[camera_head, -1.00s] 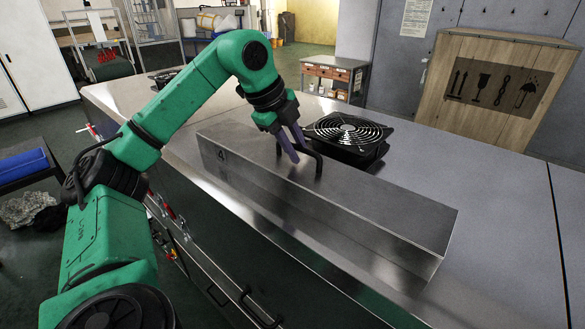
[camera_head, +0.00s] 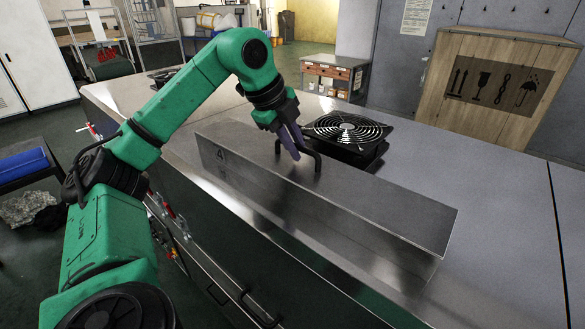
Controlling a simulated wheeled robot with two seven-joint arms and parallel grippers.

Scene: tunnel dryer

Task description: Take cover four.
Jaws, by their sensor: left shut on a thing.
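Cover four is a long grey metal cover (camera_head: 370,215) with a small dark mark like a 4 at its left end. It lies lengthwise along the machine top (camera_head: 470,190), from left of centre to lower right. A black bar handle (camera_head: 317,160) stands up from its top face. My left gripper (camera_head: 295,147) reaches down from the upper left and is shut on the handle. Its fingers hide part of the handle. I see no clear gap under the cover. My right gripper is out of view.
A black fan (camera_head: 348,133) with a round guard sits just behind the cover, close to my gripper. A wooden crate (camera_head: 495,88) stands behind at the right. The machine top to the right of the cover is clear.

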